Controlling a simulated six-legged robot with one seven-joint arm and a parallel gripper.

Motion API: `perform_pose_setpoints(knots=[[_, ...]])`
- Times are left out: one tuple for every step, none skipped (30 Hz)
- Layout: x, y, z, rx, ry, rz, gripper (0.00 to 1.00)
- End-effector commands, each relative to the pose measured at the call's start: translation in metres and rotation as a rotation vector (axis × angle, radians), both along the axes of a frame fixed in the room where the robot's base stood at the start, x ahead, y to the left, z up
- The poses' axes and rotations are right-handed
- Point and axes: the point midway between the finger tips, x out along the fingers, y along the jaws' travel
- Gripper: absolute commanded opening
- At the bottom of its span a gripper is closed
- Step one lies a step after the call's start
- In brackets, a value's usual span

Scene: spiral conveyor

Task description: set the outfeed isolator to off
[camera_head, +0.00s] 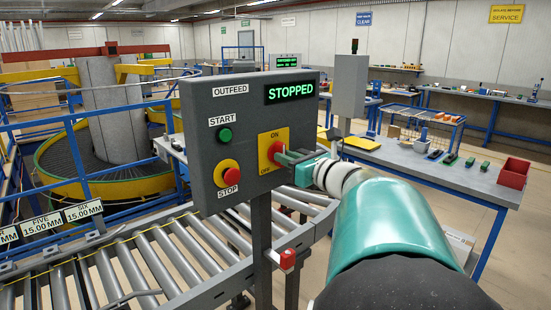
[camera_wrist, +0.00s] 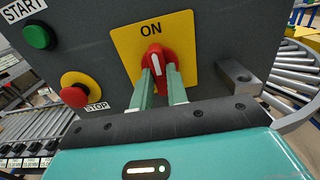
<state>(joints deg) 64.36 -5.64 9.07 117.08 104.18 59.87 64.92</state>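The outfeed isolator is a red rotary knob (camera_wrist: 155,58) on a yellow plate (camera_wrist: 124,48) marked ON at the top. Its white pointer line points up toward ON. The plate also shows in the head view (camera_head: 266,137), with OFF printed at its lower left. My gripper (camera_head: 281,156) reaches the knob from the right in the head view. In the wrist view its two pale green fingers (camera_wrist: 161,75) lie close on both sides of the knob's handle, with no clear gap. The fingertips partly hide the knob's lower part.
The grey OUTFEED panel (camera_head: 235,105) carries a lit STOPPED display (camera_head: 290,92), a green START button (camera_head: 224,135) and a red stop button (camera_head: 228,173) left of the isolator. A metal block (camera_wrist: 238,78) juts out right of the plate. A roller conveyor (camera_head: 150,260) runs below.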

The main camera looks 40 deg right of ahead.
Motion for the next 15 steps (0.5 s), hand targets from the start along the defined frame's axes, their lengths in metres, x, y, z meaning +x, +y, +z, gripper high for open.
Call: perform_pose_setpoints(knots=[[-0.0003,-0.0003,0.0000,0.000,0.000,-0.001,0.00],[-0.0003,-0.0003,0.0000,0.000,0.000,-0.001,0.00],[-0.0004,-0.0004,0.0000,0.000,0.000,-0.001,0.00],[-0.0004,-0.0004,0.0000,-0.001,0.000,-0.001,0.00],[-0.0004,-0.0003,0.0000,-0.002,0.000,-0.001,0.00],[-0.0004,-0.0003,0.0000,-0.005,0.000,-0.001,0.00],[-0.0004,-0.0002,0.0000,-0.008,0.000,-0.001,0.00],[-0.0003,-0.0002,0.0000,-0.012,0.000,0.000,0.00],[-0.0003,-0.0002,0.0000,-0.019,-0.001,0.000,0.00],[-0.0004,-0.0002,0.0000,-0.026,-0.001,0.000,0.00],[-0.0005,-0.0004,0.0000,-0.033,-0.001,-0.001,0.00],[-0.0006,-0.0005,0.0000,-0.047,-0.001,-0.001,0.00],[-0.0004,-0.0004,0.0000,-0.058,-0.002,-0.001,0.00],[-0.0002,0.0000,0.0000,-0.071,-0.002,0.000,0.00],[-0.0001,0.0000,0.0000,-0.091,-0.003,0.000,0.00]])
